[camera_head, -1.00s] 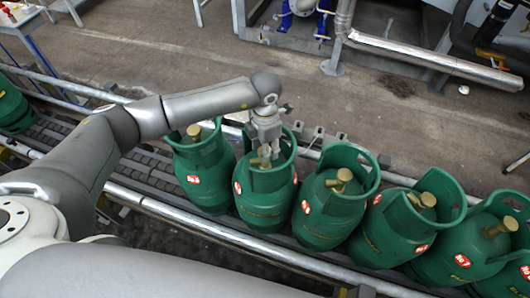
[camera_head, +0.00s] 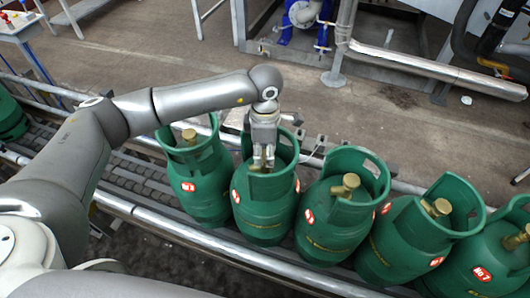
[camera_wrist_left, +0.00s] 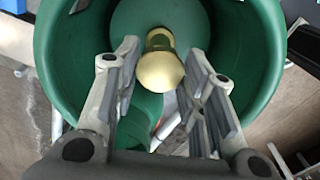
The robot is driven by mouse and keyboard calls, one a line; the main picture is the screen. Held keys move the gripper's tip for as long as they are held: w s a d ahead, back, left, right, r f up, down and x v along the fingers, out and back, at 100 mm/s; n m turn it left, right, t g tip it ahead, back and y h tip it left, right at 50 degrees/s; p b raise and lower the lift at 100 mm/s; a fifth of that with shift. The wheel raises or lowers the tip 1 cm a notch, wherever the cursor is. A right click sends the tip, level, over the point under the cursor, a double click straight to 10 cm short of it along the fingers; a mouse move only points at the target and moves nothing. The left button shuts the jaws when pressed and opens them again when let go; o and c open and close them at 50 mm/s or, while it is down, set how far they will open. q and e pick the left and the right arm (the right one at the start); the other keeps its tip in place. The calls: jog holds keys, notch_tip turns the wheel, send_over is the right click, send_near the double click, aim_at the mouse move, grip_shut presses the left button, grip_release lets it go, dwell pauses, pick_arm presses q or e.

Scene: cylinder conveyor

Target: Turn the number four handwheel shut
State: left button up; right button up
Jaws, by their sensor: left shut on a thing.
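A row of green gas cylinders with brass handwheels stands on the conveyor. The cylinder in my left gripper (camera_head: 263,160), counting back from the one marked No 7 (camera_head: 481,273), is the number four cylinder (camera_head: 263,208); its own label is too small to read surely. My left gripper reaches down inside its collar and is shut on the brass handwheel. In the left wrist view the round brass handwheel (camera_wrist_left: 160,70) sits between the two grey fingers, inside the green collar (camera_wrist_left: 262,60). The fingers hide most of the handwheel in the head view. My right gripper is not in view.
Neighbouring cylinders stand close on the left (camera_head: 200,185) and right (camera_head: 335,215). Metal rails (camera_head: 210,242) run along the conveyor. Another green cylinder (camera_head: 10,115) stands at the far left. Pipes and a blue-based pump (camera_head: 300,20) are at the back, beyond open floor.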

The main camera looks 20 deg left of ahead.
aim_at(265, 155)
pick_arm(q)
jog(key=shift+r, duration=0.1)
jog(key=o, duration=1)
notch_tip(265, 155, up, 12)
dwell(0.6)
